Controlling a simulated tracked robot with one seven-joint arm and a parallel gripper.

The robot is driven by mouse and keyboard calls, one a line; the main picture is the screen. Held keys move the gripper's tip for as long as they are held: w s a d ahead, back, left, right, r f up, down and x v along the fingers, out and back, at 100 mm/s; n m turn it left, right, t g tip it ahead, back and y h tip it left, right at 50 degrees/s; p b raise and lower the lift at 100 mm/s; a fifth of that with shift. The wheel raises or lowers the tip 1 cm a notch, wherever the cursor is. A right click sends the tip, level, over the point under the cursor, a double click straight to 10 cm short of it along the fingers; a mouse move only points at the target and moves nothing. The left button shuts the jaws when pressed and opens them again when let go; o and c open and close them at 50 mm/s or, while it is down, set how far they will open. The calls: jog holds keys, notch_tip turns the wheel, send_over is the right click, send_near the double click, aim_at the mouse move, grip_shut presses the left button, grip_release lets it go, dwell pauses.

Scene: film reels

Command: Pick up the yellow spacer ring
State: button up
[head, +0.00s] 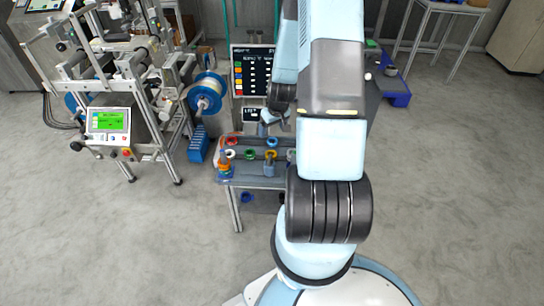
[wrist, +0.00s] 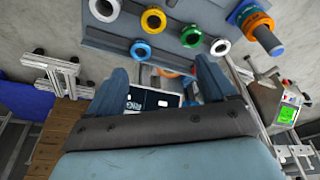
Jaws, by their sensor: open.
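The yellow spacer ring (head: 271,154) lies on the grey table (head: 262,182), between a green ring and a white ring. In the wrist view the yellow ring (wrist: 153,19) is near the top edge, beyond the fingertips. My gripper (wrist: 160,68) is open, with nothing between its fingers. In the head view my gripper (head: 274,127) is small, partly hidden by my arm, and appears above the far side of the table. The yellow ring is apart from the fingers.
A blue ring (wrist: 140,50), a green ring (wrist: 190,36) and white rings (wrist: 220,47) lie nearby. A peg (wrist: 276,47) carries stacked coloured rings (wrist: 254,20). A dark display board (head: 252,75) stands behind the table. A machine (head: 130,100) stands left.

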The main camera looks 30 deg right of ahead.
send_near(272, 152)
jog(key=f, duration=0.1)
jog(key=a+f, duration=0.1)
jog(key=shift+a+f, duration=0.15)
jog(key=shift+f, duration=0.1)
jog(key=shift+s+x, duration=0.1)
jog(key=shift+x, duration=1.3)
jog(key=shift+s+x, duration=0.15)
jog(key=shift+x, duration=1.25)
jog(key=shift+c, duration=0.2)
jog(key=c, duration=1.1)
jog(key=shift+r, duration=0.1)
